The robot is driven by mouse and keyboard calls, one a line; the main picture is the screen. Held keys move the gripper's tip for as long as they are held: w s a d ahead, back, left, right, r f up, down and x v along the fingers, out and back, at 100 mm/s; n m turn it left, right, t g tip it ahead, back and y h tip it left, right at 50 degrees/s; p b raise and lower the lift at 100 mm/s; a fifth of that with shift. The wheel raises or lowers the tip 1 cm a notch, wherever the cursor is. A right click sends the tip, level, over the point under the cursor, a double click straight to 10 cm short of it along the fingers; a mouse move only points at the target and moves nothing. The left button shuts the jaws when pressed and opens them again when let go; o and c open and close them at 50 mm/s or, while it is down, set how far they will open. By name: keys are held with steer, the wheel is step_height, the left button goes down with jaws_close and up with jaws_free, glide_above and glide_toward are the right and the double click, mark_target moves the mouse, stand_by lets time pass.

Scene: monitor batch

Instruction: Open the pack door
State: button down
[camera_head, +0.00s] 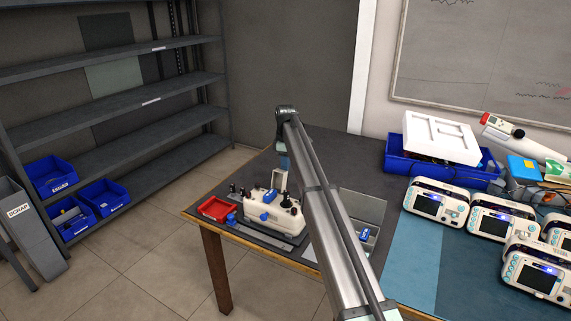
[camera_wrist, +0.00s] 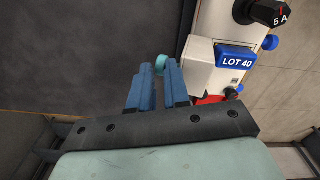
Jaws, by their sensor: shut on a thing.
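A white unit (camera_head: 262,218) stands on a dark mat at the table's left end. In the wrist view the white unit (camera_wrist: 205,40) shows a blue "LOT 40" label (camera_wrist: 236,57) and a pale block (camera_wrist: 196,77) on its side, which may be the pack door; I cannot tell for sure. My gripper (camera_wrist: 159,72) has its blue fingers closed on a small teal round piece (camera_wrist: 160,62) beside that block. How this piece joins the unit is hidden.
A red tray (camera_head: 214,209) lies left of the unit. A shallow grey tray (camera_head: 362,206) is to the right, behind my arm. Several monitors (camera_head: 437,203) and a blue bin (camera_head: 412,170) fill the table's right side. A black "5 A" knob (camera_wrist: 268,12) tops the unit.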

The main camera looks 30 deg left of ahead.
step_height(320, 180, down, 2)
steer(key=shift+w+d+f, duration=0.1)
steer(key=shift+w+d, duration=0.05)
steer(key=c, duration=1)
jaws_free()
steer(key=shift+o, duration=0.5)
steer(key=shift+d, duration=0.1)
steer(key=shift+s+f, duration=0.1)
steer(key=shift+s, duration=0.1)
steer(key=shift+d, duration=0.1)
step_height(320, 180, up, 16)
steer(key=shift+w+a+r, duration=0.2)
steer(key=shift+a, duration=0.1)
